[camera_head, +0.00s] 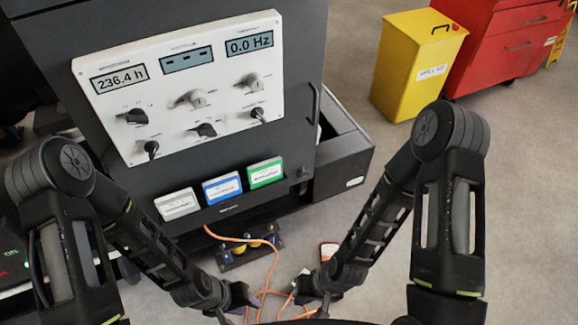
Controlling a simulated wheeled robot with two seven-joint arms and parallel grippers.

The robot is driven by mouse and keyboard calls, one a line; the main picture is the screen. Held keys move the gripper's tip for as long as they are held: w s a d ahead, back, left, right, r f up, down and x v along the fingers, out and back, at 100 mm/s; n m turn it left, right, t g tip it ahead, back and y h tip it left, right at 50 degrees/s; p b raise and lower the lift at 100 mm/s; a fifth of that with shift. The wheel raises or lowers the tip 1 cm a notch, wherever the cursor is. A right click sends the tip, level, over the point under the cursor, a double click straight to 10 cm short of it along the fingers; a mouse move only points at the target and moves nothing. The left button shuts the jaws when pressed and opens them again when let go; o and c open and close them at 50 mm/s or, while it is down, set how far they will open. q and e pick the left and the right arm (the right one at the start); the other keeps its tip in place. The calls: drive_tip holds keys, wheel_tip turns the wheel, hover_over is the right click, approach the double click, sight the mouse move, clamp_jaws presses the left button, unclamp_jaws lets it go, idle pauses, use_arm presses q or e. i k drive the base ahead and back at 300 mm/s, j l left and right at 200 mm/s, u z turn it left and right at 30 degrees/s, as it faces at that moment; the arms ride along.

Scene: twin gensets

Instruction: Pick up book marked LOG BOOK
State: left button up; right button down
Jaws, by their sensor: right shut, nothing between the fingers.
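I cannot read the words LOG BOOK on anything here. A small red and white item (328,251) lies low in the picture, partly hidden by my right arm; I cannot tell what it is. Grey (177,204), blue (222,188) and green (265,172) labelled items sit in a row on the cabinet front, their print too small to read. My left gripper (240,300) is low in the middle, near orange cables; its fingers are too small and dark to judge. My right gripper (306,292) is just right of it, shut and empty, below the red and white item.
The dark genset cabinet (200,25) carries a white control panel (185,85) with displays and knobs. An open drawer or box (345,165) juts out at its right. Orange cables (265,285) lie on the floor. A yellow bin (405,75) and red tool chest (495,60) stand behind.

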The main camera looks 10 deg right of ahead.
sight(219, 190)
drive_tip(key=i+l, duration=0.1)
drive_tip(key=l, duration=0.35)
drive_tip(key=i+l, duration=0.15)
drive_tip(key=l, duration=0.35)
drive_tip(key=i+l, duration=0.1)
drive_tip(key=l, duration=0.35)
